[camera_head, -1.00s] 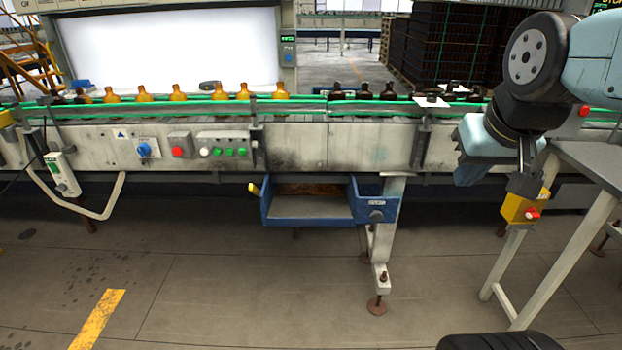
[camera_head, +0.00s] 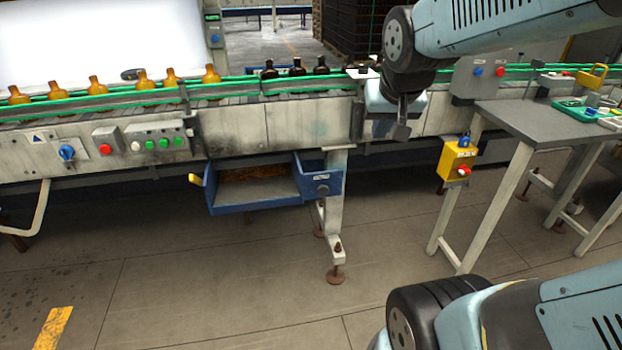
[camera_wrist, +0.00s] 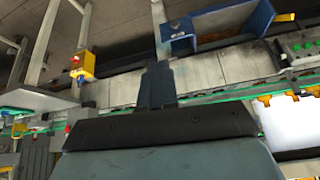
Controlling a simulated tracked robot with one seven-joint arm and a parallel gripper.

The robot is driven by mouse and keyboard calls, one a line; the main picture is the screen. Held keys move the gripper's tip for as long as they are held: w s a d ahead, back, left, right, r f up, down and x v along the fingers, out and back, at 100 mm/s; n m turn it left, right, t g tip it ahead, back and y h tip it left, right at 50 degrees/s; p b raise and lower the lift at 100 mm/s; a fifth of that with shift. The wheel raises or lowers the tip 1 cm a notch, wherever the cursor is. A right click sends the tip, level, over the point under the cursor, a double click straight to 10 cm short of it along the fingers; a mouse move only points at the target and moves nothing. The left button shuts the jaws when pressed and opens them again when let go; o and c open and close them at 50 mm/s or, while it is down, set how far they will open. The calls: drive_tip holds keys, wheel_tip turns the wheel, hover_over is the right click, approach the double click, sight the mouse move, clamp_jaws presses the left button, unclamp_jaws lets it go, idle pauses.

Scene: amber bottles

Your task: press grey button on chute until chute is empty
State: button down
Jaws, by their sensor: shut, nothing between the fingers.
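The blue chute (camera_head: 258,208) hangs under the conveyor, with brown contents visible at its back. A round grey button (camera_head: 322,190) sits on the blue panel at its right end. My gripper (camera_head: 402,132) is in front of the conveyor, up and to the right of the button, apart from it. In the wrist view, which looks inverted, my gripper (camera_wrist: 157,68) points toward the conveyor leg. The chute (camera_wrist: 235,20) appears there at upper right, with its button (camera_wrist: 178,32) near the fingertips in the picture. My fingers are shut and empty.
Amber bottles (camera_head: 145,80) and dark bottles (camera_head: 297,68) stand on the conveyor behind green rails. A yellow box with a red button (camera_head: 458,160) hangs beside the grey table (camera_head: 530,125) at right. A conveyor leg (camera_head: 334,215) stands below the button. The floor in front is clear.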

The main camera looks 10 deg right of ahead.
drive_tip(key=w+d+f+m, duration=0.2)
drive_tip(key=w+f, duration=0.6)
drive_tip(key=w, duration=0.4)
drive_tip(key=m+t+y, duration=0.3)
drive_tip(key=m+y, duration=0.2)
drive_tip(key=m, duration=0.2)
approach(322, 189)
drive_tip(key=s+a+f, duration=0.3)
drive_tip(key=s+f, duration=0.3)
drive_tip(key=f, duration=0.1)
drive_tip(key=shift+s+d, duration=0.15)
drive_tip(key=shift+d, duration=0.1)
drive_tip(key=w, duration=0.9)
